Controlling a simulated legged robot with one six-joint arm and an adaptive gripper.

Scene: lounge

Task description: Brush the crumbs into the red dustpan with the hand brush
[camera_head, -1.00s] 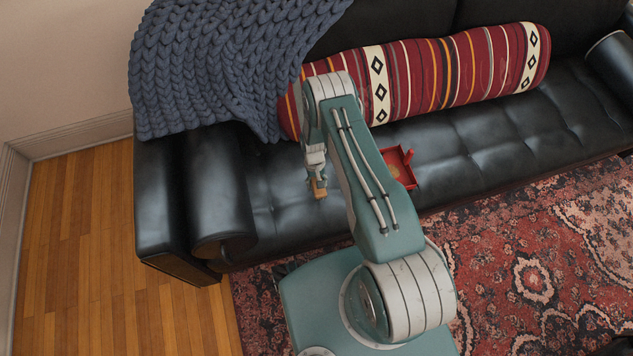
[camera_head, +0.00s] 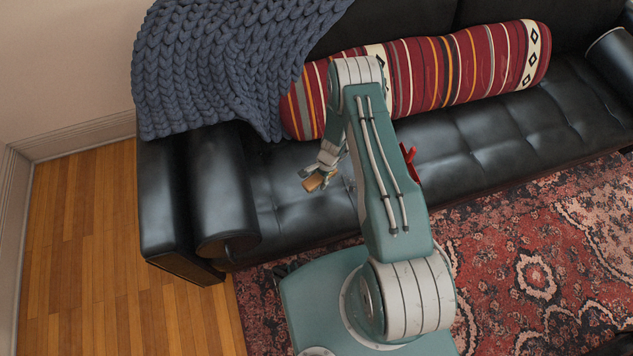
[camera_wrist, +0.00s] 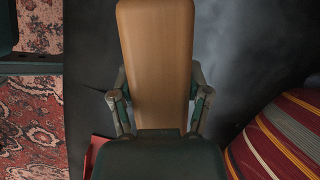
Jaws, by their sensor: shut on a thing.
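My gripper (camera_head: 322,176) is shut on the wooden hand brush (camera_head: 314,183), above the left part of the black sofa seat. In the wrist view the brush's tan wooden back (camera_wrist: 157,60) lies between the two fingers; its bristles are hidden. The red dustpan (camera_head: 411,164) is on the sofa seat, to the right of my gripper and mostly hidden behind my arm. A red piece of it also shows at the lower left of the wrist view (camera_wrist: 96,152). I cannot make out any crumbs.
A striped red bolster (camera_head: 460,70) lies along the sofa's back. A chunky blue knit blanket (camera_head: 215,75) drapes over the left armrest and back. The black seat (camera_head: 480,150) is clear to the right. A patterned rug (camera_head: 530,260) lies in front.

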